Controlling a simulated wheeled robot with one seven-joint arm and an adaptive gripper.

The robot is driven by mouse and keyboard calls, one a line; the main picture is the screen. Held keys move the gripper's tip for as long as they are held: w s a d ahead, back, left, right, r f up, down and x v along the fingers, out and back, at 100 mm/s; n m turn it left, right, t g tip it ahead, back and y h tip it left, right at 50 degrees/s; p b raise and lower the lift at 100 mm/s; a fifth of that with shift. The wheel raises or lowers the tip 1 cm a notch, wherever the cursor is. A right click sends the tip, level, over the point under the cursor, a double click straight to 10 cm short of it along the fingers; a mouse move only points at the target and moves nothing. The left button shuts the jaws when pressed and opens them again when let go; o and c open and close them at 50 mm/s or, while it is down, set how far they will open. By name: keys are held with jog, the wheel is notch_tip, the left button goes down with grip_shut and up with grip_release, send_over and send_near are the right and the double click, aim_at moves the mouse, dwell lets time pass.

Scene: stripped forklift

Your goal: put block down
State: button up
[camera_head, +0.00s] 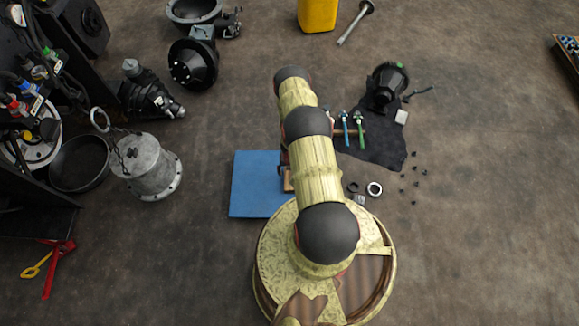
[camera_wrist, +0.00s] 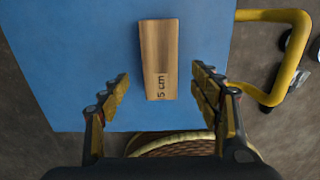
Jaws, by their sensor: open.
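A wooden block (camera_wrist: 157,55) marked "5 cm" lies on a blue mat (camera_wrist: 80,50) in the wrist view. My gripper (camera_wrist: 163,85) is open, with one finger on each side of the block's lower end and clear gaps to both. In the head view, the blue mat (camera_head: 250,185) lies on the floor left of my arm. Only a small edge of the block (camera_head: 288,182) shows there, beside my arm. My gripper is hidden behind my arm in the head view.
A dark cloth (camera_head: 375,150) with tools and a black part lies to the right. Rings (camera_head: 374,189) and small bolts lie near it. A grey metal cylinder (camera_head: 148,168) stands left of the mat. A yellow container (camera_head: 317,12) is at the back.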

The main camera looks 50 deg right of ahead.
jog(key=w+d+r+m+h, duration=0.1)
jog(key=w+d+r+m, duration=0.1)
jog(key=w+r, duration=0.5)
jog(key=w+d+r+m+t+h+p, duration=0.1)
jog(key=w+d+r+m, duration=0.1)
jog(key=r, duration=1)
jog(key=w+d+r+m+h, duration=0.1)
jog(key=w+d+r, duration=0.1)
jog(key=w+r, duration=0.5)
jog(key=w+a+r+m+t+h, duration=0.1)
jog(key=a+r+m, duration=0.3)
jog(key=r, duration=1.1)
jog(key=w+a+r+m, duration=0.1)
jog(key=a+r+m, duration=0.25)
jog(key=r, duration=1.25)
jog(key=s+a+r+m+t, duration=0.1)
jog(key=s+a+r+m, duration=0.25)
jog(key=a+r, duration=0.5)
jog(key=s+a+r+m+t, duration=0.1)
jog(key=s+a+r+m, duration=0.3)
jog(key=r, duration=0.7)
jog(key=s+a+r+m+y, duration=0.2)
jog(key=s+a+r+m, duration=0.1)
jog(key=s+a, duration=0.6)
jog(key=s+a+r+m+t+y, duration=0.1)
jog(key=s+a+r, duration=0.3)
jog(key=s+a, duration=0.5)
jog(key=shift+s+r+m+t+y, duration=0.15)
jog(key=shift+s+m+t+y, duration=0.15)
jog(key=shift+s+m+y, duration=0.45)
